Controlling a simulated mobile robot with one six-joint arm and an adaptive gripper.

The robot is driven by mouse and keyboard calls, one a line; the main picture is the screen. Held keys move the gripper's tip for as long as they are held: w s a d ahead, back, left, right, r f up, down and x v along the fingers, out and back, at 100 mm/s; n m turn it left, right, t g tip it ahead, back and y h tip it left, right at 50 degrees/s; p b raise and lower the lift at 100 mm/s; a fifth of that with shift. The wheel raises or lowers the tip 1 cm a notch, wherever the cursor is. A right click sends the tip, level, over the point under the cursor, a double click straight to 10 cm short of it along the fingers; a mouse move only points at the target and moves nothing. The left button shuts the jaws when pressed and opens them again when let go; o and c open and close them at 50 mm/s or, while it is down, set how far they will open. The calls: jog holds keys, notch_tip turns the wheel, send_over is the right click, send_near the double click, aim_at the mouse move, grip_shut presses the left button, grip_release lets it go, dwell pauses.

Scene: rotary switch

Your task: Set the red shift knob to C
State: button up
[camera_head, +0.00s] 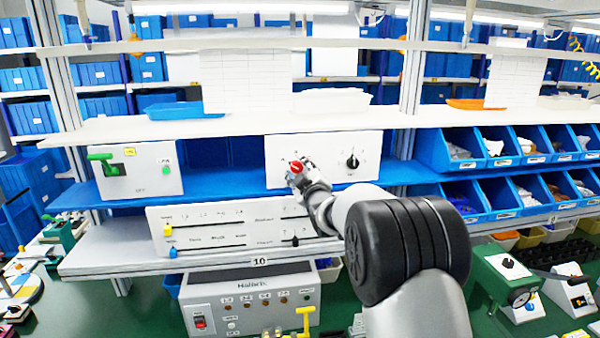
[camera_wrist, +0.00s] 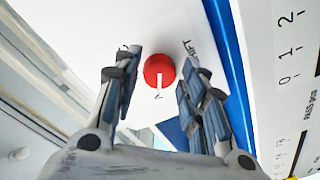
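The red shift knob (camera_head: 296,167) is a round knob on the left half of a white panel (camera_head: 330,149) that also carries a black knob at right. In the wrist view the red knob (camera_wrist: 159,71) shows a white pointer line running from its middle down toward a small mark. Part of the word SHIFT shows beside it; the letter C cannot be made out. My gripper (camera_wrist: 159,90) is open, with one finger on each side of the red knob. Whether the fingers touch it cannot be told. In the head view my gripper (camera_head: 300,178) is at the panel's front.
The black rotary knob (camera_head: 352,161) sits right of the red one. A white box with a green handle (camera_head: 101,158) stands at left. A slider panel (camera_head: 190,237) lies just below. Blue bins (camera_head: 450,160) stand at right, and a white shelf (camera_head: 230,127) runs above.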

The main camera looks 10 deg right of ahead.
jog(key=c, duration=0.7)
